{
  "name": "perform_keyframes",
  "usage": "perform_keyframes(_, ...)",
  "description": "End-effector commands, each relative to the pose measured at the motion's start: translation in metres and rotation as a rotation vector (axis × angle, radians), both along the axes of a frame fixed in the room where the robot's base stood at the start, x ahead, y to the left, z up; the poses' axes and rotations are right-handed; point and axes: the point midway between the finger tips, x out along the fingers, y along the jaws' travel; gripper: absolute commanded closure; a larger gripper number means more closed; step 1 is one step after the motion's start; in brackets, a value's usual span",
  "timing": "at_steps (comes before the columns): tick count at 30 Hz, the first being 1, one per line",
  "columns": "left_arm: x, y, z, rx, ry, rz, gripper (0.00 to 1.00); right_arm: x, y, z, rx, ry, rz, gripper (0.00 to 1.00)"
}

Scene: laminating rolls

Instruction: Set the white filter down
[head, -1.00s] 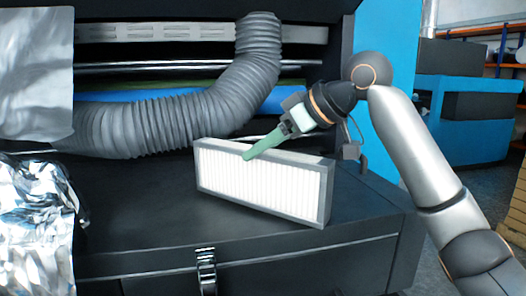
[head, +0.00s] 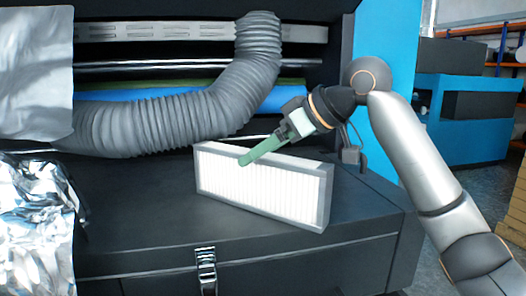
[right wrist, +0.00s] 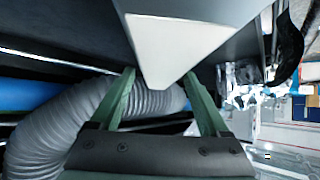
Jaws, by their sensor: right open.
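The white filter (head: 262,188) is a flat pleated panel in a grey frame. In the head view it stands on its long edge on the dark machine top, set at an angle. My right gripper (head: 243,162) is open at the filter's upper edge. One green finger shows in front of the pleats; the other is hidden. In the right wrist view a grey and white piece, seemingly the filter (right wrist: 185,45), lies beyond the spread green fingers (right wrist: 158,75). Whether a finger touches it I cannot tell. My left gripper is not in view.
A grey corrugated hose (head: 175,120) curves behind the filter. Crumpled silver foil (head: 35,220) hangs at the left. A metal latch (head: 206,268) is on the machine's front face. Bare dark surface (head: 130,220) lies left of the filter.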

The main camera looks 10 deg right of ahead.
Motion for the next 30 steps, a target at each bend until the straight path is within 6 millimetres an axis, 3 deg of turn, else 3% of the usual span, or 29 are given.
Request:
perform_keyframes(18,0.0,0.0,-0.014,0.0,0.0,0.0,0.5,-0.06,-0.06,0.066,0.001,-0.003,-0.002,0.21)
perform_keyframes(30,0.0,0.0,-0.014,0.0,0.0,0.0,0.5,-0.068,-0.067,0.074,-0.001,-0.001,0.001,0.21)
